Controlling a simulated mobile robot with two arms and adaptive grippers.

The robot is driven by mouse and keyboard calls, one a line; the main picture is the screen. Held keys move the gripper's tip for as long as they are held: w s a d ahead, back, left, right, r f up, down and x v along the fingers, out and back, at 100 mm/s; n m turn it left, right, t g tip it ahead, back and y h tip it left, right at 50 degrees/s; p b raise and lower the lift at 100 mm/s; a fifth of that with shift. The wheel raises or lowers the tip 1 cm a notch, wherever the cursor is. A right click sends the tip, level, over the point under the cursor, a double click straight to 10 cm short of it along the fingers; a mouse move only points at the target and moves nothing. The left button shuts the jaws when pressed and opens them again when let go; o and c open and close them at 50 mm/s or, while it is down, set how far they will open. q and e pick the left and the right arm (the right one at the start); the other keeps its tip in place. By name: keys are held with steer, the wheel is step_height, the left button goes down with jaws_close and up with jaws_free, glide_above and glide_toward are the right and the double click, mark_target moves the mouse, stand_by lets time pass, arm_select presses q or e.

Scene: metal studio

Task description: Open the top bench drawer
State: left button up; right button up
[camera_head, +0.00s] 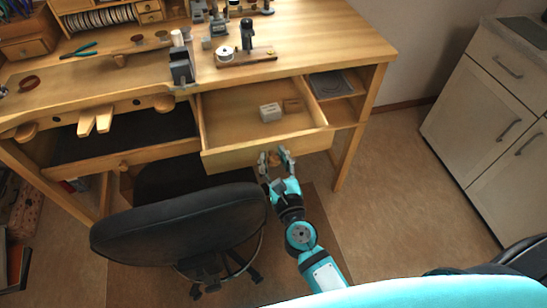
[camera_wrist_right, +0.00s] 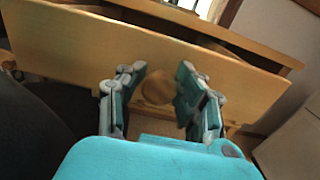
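The top bench drawer (camera_head: 230,159) is pulled out from the wooden workbench (camera_head: 300,62), and its inside shows. A small white box (camera_head: 270,112) and a small wooden box (camera_head: 292,105) lie in it. The drawer front fills much of the right wrist view (camera_wrist_right: 75,45). Its round wooden knob (camera_wrist_right: 157,86) sits between the fingers of my right gripper (camera_wrist_right: 160,97). The fingers are spread, with gaps beside the knob. In the head view the right gripper (camera_head: 276,159) is just in front of the drawer front. My left gripper is not in view.
A black chair (camera_head: 180,225) stands left of my right arm, close in front of the bench. Pliers (camera_head: 78,51) and small tools lie on the benchtop. A white cabinet (camera_head: 490,110) stands at the right. Floor between bench and cabinet is clear.

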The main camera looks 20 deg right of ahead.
steer(key=shift+o, duration=1.4)
steer(key=shift+s, duration=0.1)
steer(key=s, duration=1.2)
steer(key=shift+f, duration=0.1)
